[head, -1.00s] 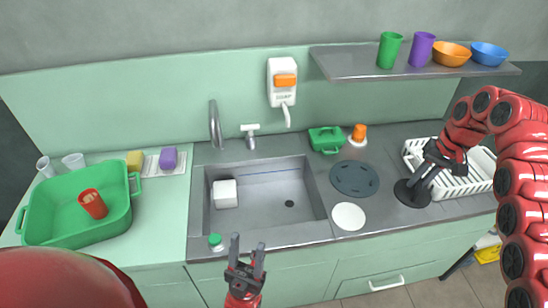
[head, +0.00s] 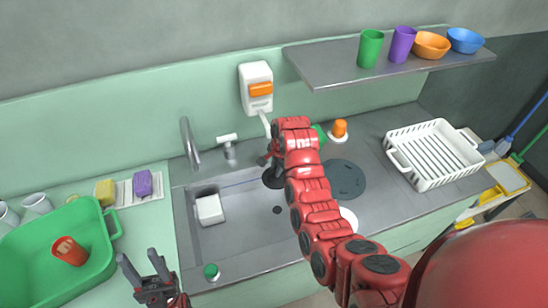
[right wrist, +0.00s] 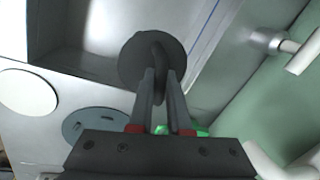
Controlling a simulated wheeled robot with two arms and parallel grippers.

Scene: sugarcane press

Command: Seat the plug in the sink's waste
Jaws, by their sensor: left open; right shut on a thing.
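The plug (head: 270,181) is a black disc with a loop handle. It also shows in the right wrist view (right wrist: 140,62). My right gripper (head: 266,160) is shut on the loop, and the disc hangs below its fingers (right wrist: 160,80). In the head view the plug appears over the back right part of the steel sink (head: 235,240), behind the waste. The waste (head: 277,210) is a small dark hole in the sink floor, uncovered in the head view; I cannot make it out in the right wrist view. My left gripper (head: 138,257) is open and empty, left of the sink's front.
A white block (head: 209,209) sits in the sink's left side. The tap (head: 190,145) and a soap dispenser (head: 257,90) stand behind. A green-capped item (head: 211,271) is on the front rim. A green tub (head: 110,245) is left; a white rack (head: 435,155) right.

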